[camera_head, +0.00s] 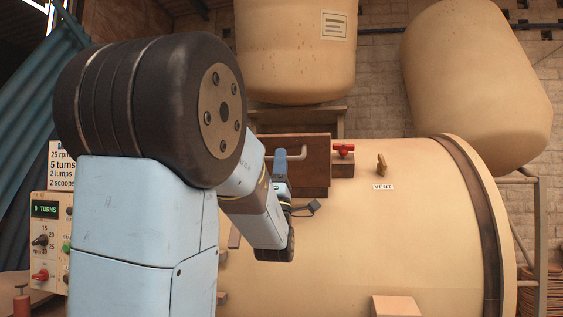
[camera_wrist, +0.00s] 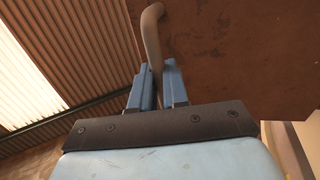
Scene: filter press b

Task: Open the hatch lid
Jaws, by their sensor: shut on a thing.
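The hatch lid (camera_head: 316,172) is a rusty brown plate at the upper side of the cream drum (camera_head: 400,220). Its face with the grey bar handle (camera_head: 299,154) is turned towards me. How far it stands from its opening I cannot tell. My gripper (camera_head: 281,160) is at the handle's left end, partly hidden by my own arm. In the wrist view, the two blue fingers (camera_wrist: 158,88) are shut around the handle (camera_wrist: 152,38), and the lid (camera_wrist: 225,50) fills the upper right. The hatch opening and hinge do not show.
A red clamp (camera_head: 343,150) sits right of the lid. A brass wing knob (camera_head: 381,163) stands above the VENT label (camera_head: 383,187). Large cream vessels (camera_head: 295,45) rise behind. A control panel (camera_head: 46,245) reading 0 TURNS stands left of my arm.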

